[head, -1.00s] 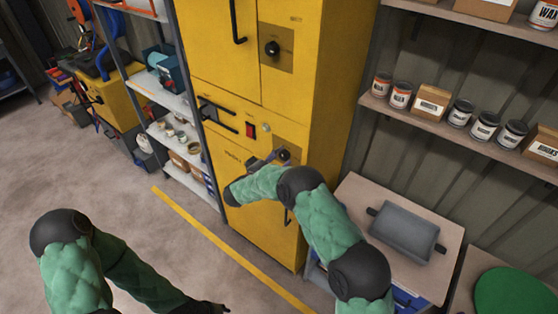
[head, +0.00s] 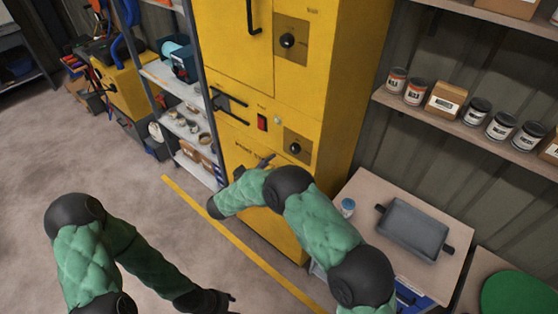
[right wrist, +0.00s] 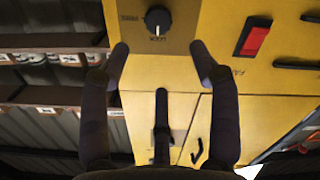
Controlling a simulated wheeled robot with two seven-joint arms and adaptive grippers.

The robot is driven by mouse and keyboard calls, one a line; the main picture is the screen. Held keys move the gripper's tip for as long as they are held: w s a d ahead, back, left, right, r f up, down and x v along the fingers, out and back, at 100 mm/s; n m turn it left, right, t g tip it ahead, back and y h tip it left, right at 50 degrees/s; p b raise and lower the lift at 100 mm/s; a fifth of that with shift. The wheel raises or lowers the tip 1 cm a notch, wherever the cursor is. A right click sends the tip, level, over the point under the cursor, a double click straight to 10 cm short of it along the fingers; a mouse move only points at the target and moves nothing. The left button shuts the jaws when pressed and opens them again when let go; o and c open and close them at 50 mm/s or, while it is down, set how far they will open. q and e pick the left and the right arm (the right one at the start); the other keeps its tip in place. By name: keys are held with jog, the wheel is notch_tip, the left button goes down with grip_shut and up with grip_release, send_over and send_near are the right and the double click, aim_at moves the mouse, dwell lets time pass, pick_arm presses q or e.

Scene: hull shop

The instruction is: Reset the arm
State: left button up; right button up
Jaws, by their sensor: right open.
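My right gripper (head: 266,161) is in front of the yellow cabinet (head: 340,70), just left of its lower black knob (head: 295,148). In the right wrist view the same gripper (right wrist: 160,48) is open and empty. A black knob (right wrist: 158,20) shows just beyond the fingertips there, apart from them as far as I can tell. My right forearm hides part of the lower door. My left gripper (head: 222,298) hangs low over the floor at the bottom; its fingers are too dark to read.
A red switch (head: 262,122) is left of the lower knob. A grey tray (head: 413,230) and a blue-lidded jar (head: 347,207) stand on a bench to the right. Cans line a wall shelf (head: 462,130). A metal rack (head: 170,85) stands left.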

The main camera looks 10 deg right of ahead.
jog(key=shift+v, duration=0.75)
notch_tip(320, 180, down, 16)
jog(key=d+n+t+y+b, duration=0.1)
jog(key=d+n+y+b, duration=0.15)
jog(key=y+b, duration=0.35)
jog(key=s+f+g+y+b, duration=0.2)
jog(key=s+f+y+b, duration=0.3)
jog(key=f, duration=0.9)
jog(key=s+a+f+g+y+b, duration=0.1)
jog(key=s+f, duration=0.5)
jog(key=s, duration=0.8)
jog(key=s+a+f+m+g+y+b, duration=0.1)
jog(key=s+f+g+y+b, duration=0.3)
jog(key=s+g, duration=0.4)
jog(key=s+f+y, duration=0.1)
jog(key=s+f, duration=0.1)
jog(key=s, duration=0.5)
jog(key=shift+s+a+b, duration=0.3)
jog(key=shift+s+a, duration=0.05)
jog(key=shift+a, duration=0.05)
